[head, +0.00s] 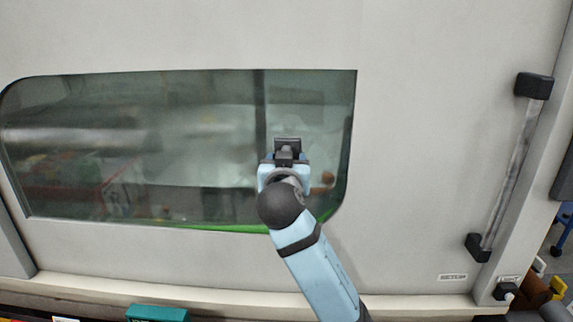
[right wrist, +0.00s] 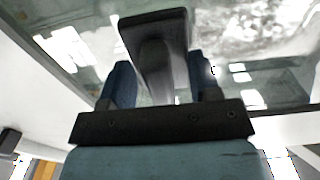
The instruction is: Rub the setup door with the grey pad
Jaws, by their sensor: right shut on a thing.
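The setup door (head: 420,130) is a large pale grey panel that fills most of the head view. It has a dark, see-through window (head: 200,110) with a rounded outline. My right gripper (head: 286,157) is in front of the window's right part, shut on the dark grey pad (head: 288,143). In the right wrist view the pad (right wrist: 152,30) sticks out between the two blue fingers of the gripper (right wrist: 160,82), towards the glass. I cannot tell whether the pad touches the glass. A whitish, cloudy patch (right wrist: 255,25) shows on the glass. My left gripper is not in view.
A vertical bar handle (head: 511,170) with black mounts stands out at the door's right. A ledge (head: 90,285) runs below the door, with a teal object (head: 157,313) under it. Other objects are at the lower right. The door face around the window is clear.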

